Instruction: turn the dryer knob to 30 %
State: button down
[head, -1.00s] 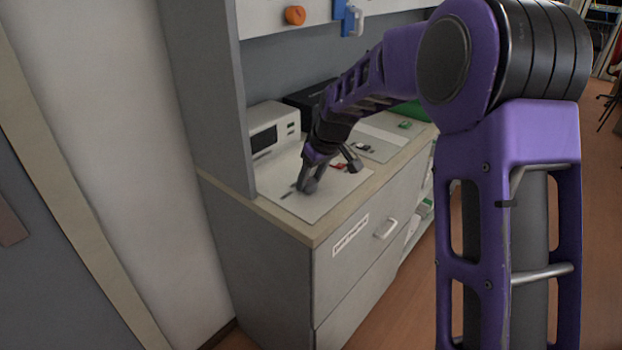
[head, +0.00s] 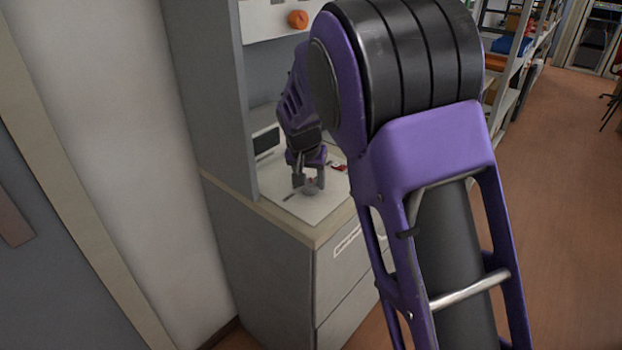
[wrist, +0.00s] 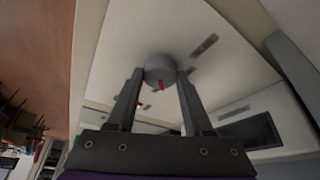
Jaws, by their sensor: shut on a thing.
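The knob (wrist: 159,68) is a round grey dial with a red mark on its side, standing on a white panel (wrist: 115,60). In the wrist view it sits between the two fingers of my gripper (wrist: 160,78), which are shut on it from both sides. In the head view my gripper (head: 308,184) points down onto the white panel (head: 315,208) on the counter, and the knob shows only as a small grey patch between the fingers. A small dark label (wrist: 204,45) lies on the panel beside the knob. I cannot read a percentage.
A white device with a dark display (head: 266,141) stands behind the panel. A red part (head: 337,166) lies to the right of my gripper. An orange knob (head: 297,19) is on the upper white board. A grey side wall (head: 212,100) bounds the counter at left.

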jog(key=shift+m+h, duration=0.5)
jog(key=shift+m, duration=0.7)
jog(key=shift+g, duration=0.3)
jog(key=shift+c, duration=1.5)
grip_release()
jog(key=shift+a, duration=0.1)
jog(key=p+v, duration=0.2)
jog(key=v, duration=1.5)
jog(key=shift+s+r, duration=0.15)
